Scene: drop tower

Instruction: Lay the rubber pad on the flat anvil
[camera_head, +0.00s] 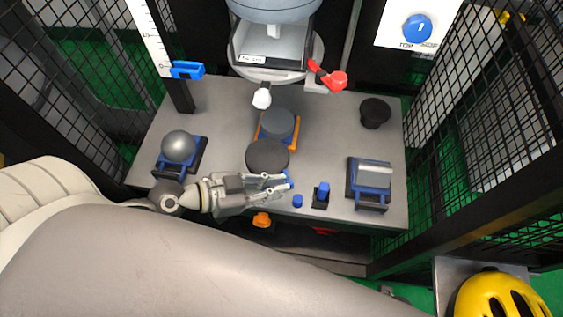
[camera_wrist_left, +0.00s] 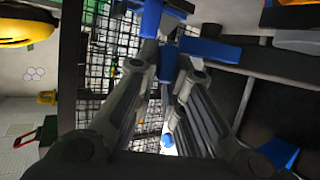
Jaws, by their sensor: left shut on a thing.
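The rubber pad (camera_head: 267,155) is a dark round disc with blue at its lower right edge. My left gripper (camera_head: 284,184) is shut on the pad's blue part, just below the disc in the head view. In the left wrist view the fingertips (camera_wrist_left: 168,72) close around a blue piece; the dark disc is not clear there. The flat anvil (camera_head: 278,121) is a grey round block in a blue and orange mount, just behind the pad. The pad covers the mount's front part in the picture; its height above the table is hard to tell. My right gripper is not in view.
A dome anvil (camera_head: 178,144) stands left and a ridged anvil (camera_head: 373,176) right, both on the grey table (camera_head: 325,135). A black round piece (camera_head: 375,110) stands at the back right. The drop carriage (camera_head: 270,45) with a red lever (camera_head: 332,78) hangs behind the flat anvil.

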